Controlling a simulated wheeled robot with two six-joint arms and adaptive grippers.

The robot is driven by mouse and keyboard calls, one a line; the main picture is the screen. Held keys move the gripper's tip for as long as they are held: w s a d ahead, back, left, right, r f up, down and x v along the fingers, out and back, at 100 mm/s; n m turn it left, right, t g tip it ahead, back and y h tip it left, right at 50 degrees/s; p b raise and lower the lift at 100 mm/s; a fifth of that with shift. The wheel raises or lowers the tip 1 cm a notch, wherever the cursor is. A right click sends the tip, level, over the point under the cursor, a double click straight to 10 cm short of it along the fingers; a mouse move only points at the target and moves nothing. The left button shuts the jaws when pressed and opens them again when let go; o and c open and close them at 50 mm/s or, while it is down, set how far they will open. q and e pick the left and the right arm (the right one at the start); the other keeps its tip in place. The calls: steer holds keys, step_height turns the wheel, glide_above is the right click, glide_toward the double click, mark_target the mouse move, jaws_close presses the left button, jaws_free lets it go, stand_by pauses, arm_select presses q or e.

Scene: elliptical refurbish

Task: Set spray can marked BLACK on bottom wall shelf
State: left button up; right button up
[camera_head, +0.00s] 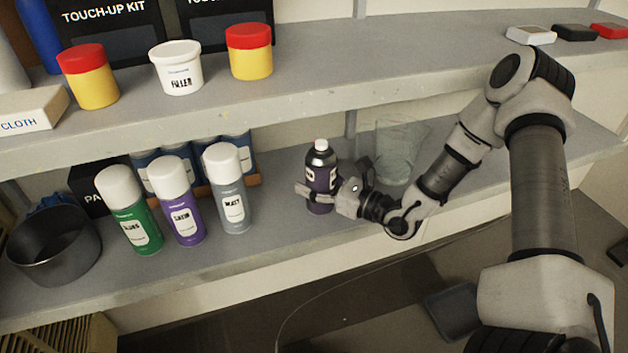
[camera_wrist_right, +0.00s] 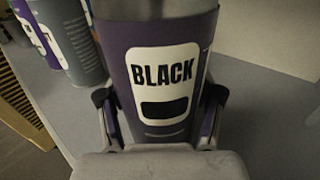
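The spray can marked BLACK (camera_head: 322,172) is dark purple with a silver and white top. It is upright at the lower wall shelf (camera_head: 285,205), to the right of the other cans. My right gripper (camera_head: 318,192) has its fingers around the can's lower part. In the right wrist view the can (camera_wrist_right: 165,75) fills the middle, its BLACK label facing the camera, with a finger of the right gripper (camera_wrist_right: 160,112) against each side. The can's base looks to be at the shelf surface, but contact is hard to tell. My left gripper is not in view.
Green (camera_head: 130,212), purple (camera_head: 177,205) and grey (camera_head: 228,190) spray cans stand left on the lower shelf, beside a dark round pot (camera_head: 55,248). A clear container (camera_head: 398,150) stands behind my right arm. The upper shelf (camera_head: 330,70) overhangs the back.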

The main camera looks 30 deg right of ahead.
steer(key=o, duration=0.4)
steer(key=shift+c, duration=0.2)
steer(key=shift+s+d+r+p, duration=0.1)
steer(key=shift+r+p, duration=0.05)
steer(key=shift+p, duration=0.15)
steer(key=p+v, duration=0.2)
steer(key=v, duration=0.1)
steer(key=p+v, duration=0.2)
steer(key=v, duration=0.2)
steer(key=p+v, duration=0.2)
steer(key=v, duration=0.2)
steer(key=shift+r+p, duration=0.3)
steer(key=shift+p, duration=0.1)
steer(key=shift+s+d+f, duration=0.15)
steer(key=shift+s, duration=0.1)
steer(key=shift+s+f, duration=0.1)
steer(key=shift+f, duration=0.1)
